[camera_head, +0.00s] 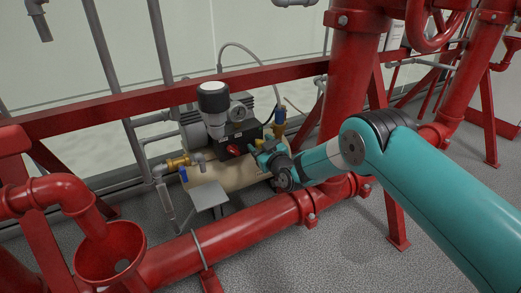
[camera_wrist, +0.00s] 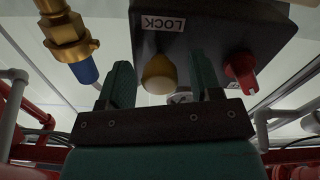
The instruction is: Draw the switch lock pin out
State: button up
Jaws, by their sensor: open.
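The lock pin shows in the wrist view as a yellow, rounded knob (camera_wrist: 158,74) on the dark switch box (camera_wrist: 205,28), below a white label reading LOCK (camera_wrist: 163,23). A red rotary switch (camera_wrist: 240,70) sits to its right on the same box. My gripper (camera_wrist: 166,80) is open, with one teal finger on each side of the yellow knob and a visible gap on both sides. The pin's shaft is hidden behind the knob. In the head view my gripper (camera_head: 262,150) is at the box, right of the red switch (camera_head: 233,150).
A brass fitting with a blue end (camera_wrist: 82,45) hangs left of my gripper in the wrist view. In the head view, the compressor's tan tank (camera_head: 235,178) lies below the box, a thick red pipe (camera_head: 250,215) runs in front, and a red upright pipe (camera_head: 350,80) stands right.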

jog(key=shift+w+a+r, duration=0.1)
grip_shut()
jog(key=shift+p+v, duration=1)
jog(key=shift+v, duration=0.1)
grip_release()
